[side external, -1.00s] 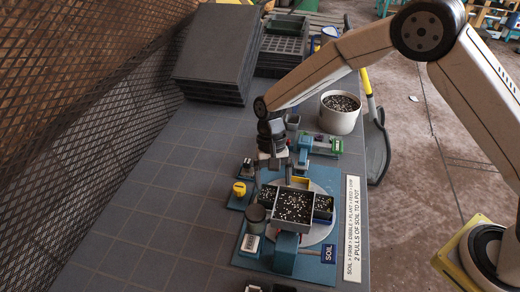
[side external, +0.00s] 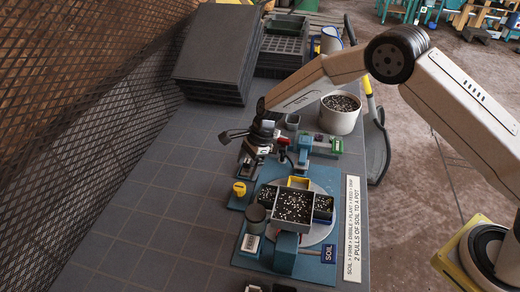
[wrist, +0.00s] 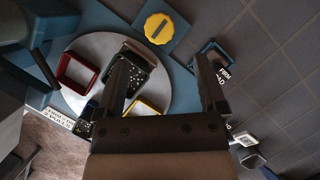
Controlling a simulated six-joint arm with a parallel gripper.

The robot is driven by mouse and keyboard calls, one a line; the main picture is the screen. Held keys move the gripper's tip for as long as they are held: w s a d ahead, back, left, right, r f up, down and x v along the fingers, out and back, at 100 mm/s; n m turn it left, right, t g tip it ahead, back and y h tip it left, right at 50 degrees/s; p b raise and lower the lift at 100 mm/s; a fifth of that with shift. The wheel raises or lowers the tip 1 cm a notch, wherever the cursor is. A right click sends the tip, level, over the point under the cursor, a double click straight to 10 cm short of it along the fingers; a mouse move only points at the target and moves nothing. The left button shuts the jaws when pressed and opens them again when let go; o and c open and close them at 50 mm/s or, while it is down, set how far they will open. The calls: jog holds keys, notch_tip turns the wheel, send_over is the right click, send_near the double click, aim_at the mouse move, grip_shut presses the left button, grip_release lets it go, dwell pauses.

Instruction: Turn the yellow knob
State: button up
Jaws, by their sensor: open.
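The yellow knob (side external: 240,188) sits on a blue base plate at the left of the soil mixer. In the wrist view the yellow knob (wrist: 160,28) is a round, scalloped disc with a dark bar across its top. My gripper (wrist: 162,68) is open and empty, its two dark fingers spread apart. The knob lies beyond the fingertips, near the top of the wrist view, and nothing touches it there. In the side view my gripper is up and behind the knob, and its fingertips are hard to make out.
A round grey turntable (wrist: 180,92) carries a red-rimmed pot (wrist: 78,72) and a yellow-rimmed pot (wrist: 144,107). A grey soil bin (side external: 293,224) stands in front. A white bucket of soil (side external: 340,118) stands at the back right. The tabletop at left (side external: 150,210) is clear.

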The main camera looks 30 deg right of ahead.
aim_at(240, 186)
jog(key=shift+a+f, duration=0.1)
jog(key=shift+f, duration=0.05)
jog(key=shift+x, duration=3.75)
grip_shut()
